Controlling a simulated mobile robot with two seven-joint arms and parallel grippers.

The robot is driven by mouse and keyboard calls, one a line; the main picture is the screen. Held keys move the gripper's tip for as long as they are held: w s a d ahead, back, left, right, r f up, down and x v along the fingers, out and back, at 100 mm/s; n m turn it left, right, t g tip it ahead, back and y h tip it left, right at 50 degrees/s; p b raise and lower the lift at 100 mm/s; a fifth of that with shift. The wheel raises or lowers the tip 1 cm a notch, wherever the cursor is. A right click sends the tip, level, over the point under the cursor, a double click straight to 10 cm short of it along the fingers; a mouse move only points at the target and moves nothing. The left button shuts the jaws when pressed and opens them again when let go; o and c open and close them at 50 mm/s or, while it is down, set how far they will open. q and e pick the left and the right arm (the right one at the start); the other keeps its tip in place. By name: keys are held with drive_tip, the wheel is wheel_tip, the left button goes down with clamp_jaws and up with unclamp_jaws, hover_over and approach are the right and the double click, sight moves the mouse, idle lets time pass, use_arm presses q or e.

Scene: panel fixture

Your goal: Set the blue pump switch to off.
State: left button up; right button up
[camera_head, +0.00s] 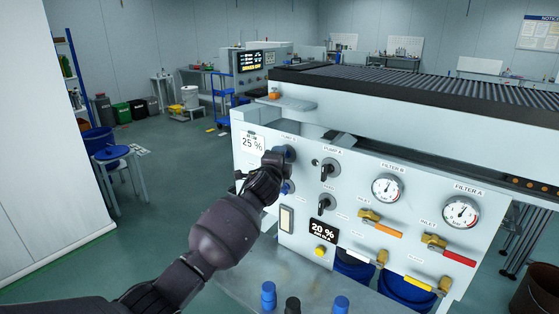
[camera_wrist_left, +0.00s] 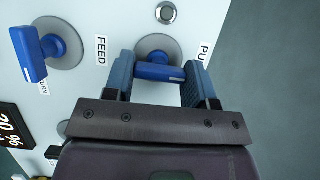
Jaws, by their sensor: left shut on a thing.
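The blue pump switch (camera_wrist_left: 158,72) is in the wrist view, on a grey round plate beside a partly hidden label starting "PU". Its handle lies across the picture, with a white mark at its right end, by that label. My left gripper (camera_wrist_left: 160,76) is shut on the handle, one finger at each end of it. In the head view my left gripper (camera_head: 284,155) is at the upper left of the white panel (camera_head: 345,225) and mostly hides this switch. My right gripper is not in view.
A second blue switch (camera_wrist_left: 40,55), by a "FEED" label, is close by on the panel. A round metal button (camera_wrist_left: 166,13) is also near. Black switches (camera_head: 328,172), gauges (camera_head: 388,188) and coloured valve levers (camera_head: 448,249) fill the panel's right side.

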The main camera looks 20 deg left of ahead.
use_arm(q)
drive_tip(key=shift+f, duration=0.1)
drive_tip(key=o, duration=0.9)
drive_tip(key=shift+o, duration=0.2)
drive_tip(key=s+b, duration=0.1)
drive_tip(key=s, duration=1)
drive_tip(key=shift+d, duration=0.2)
